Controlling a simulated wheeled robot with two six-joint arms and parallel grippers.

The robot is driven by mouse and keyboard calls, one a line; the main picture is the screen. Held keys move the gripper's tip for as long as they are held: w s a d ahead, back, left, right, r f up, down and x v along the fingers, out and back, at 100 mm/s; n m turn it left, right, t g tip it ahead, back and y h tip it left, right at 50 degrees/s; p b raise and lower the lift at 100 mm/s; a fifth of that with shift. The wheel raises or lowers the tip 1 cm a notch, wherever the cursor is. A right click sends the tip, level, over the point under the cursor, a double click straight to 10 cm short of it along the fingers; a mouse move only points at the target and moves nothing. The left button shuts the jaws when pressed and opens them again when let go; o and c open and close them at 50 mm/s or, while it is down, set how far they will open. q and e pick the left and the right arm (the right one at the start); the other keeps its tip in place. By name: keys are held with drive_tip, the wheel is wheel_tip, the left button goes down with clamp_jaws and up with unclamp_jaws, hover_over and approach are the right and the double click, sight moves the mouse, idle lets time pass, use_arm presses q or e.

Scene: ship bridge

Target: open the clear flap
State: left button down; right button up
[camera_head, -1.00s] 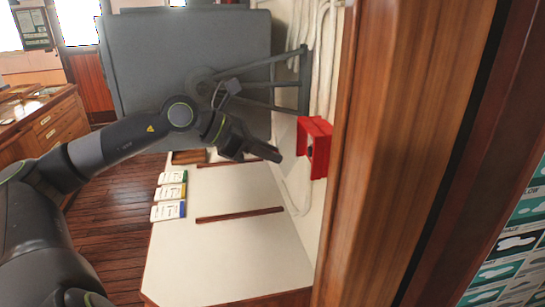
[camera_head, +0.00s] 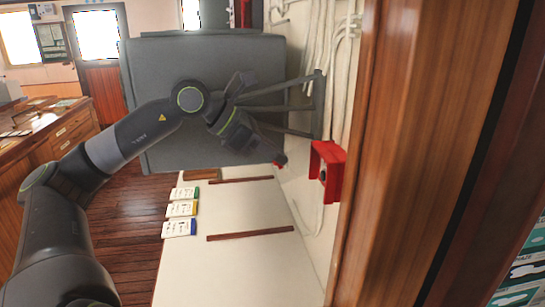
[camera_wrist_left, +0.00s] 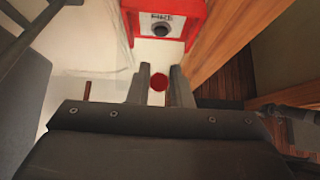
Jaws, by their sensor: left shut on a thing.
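The red fire call box (camera_head: 327,172) is fixed to the pale wall beside the wooden post. In the left wrist view its front (camera_wrist_left: 162,27) shows a FIRE label and a dark round button. The clear flap is see-through and its outline is hard to make out. My left gripper (camera_head: 280,160) is left of the box in the head view. A small round red knob (camera_wrist_left: 158,82) shows between its two fingertips, apart from the box; it appears to be the flap's knob. The fingers are shut on it. My right gripper is not in view.
A wooden post (camera_head: 405,150) stands close on the right of the box. A large grey case (camera_head: 210,80) and a dark bracket (camera_head: 318,105) are behind my left arm. A white board (camera_head: 250,260) with small labelled packs (camera_head: 180,209) lies below.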

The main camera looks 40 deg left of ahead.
use_arm(q)
drive_tip(key=shift+w+d+r, duration=0.1)
drive_tip(key=shift+w+r, duration=0.05)
drive_tip(key=shift+r, duration=0.25)
drive_tip(key=c, duration=2)
unclamp_jaws()
drive_tip(key=shift+w+d+f, duration=0.1)
drive_tip(key=shift+w, duration=0.1)
drive_tip(key=o, duration=0.5)
drive_tip(key=shift+f, duration=0.1)
drive_tip(key=shift+o, duration=1)
drive_tip(key=shift+s, duration=0.2)
drive_tip(key=shift+s+a+b, duration=0.15)
drive_tip(key=shift+a+b, duration=0.25)
drive_tip(key=shift+b, duration=0.15)
drive_tip(key=b+v, duration=0.8)
drive_tip(key=v, duration=0.9)
drive_tip(key=shift+d+b, duration=0.15)
drive_tip(key=shift+b, duration=0.2)
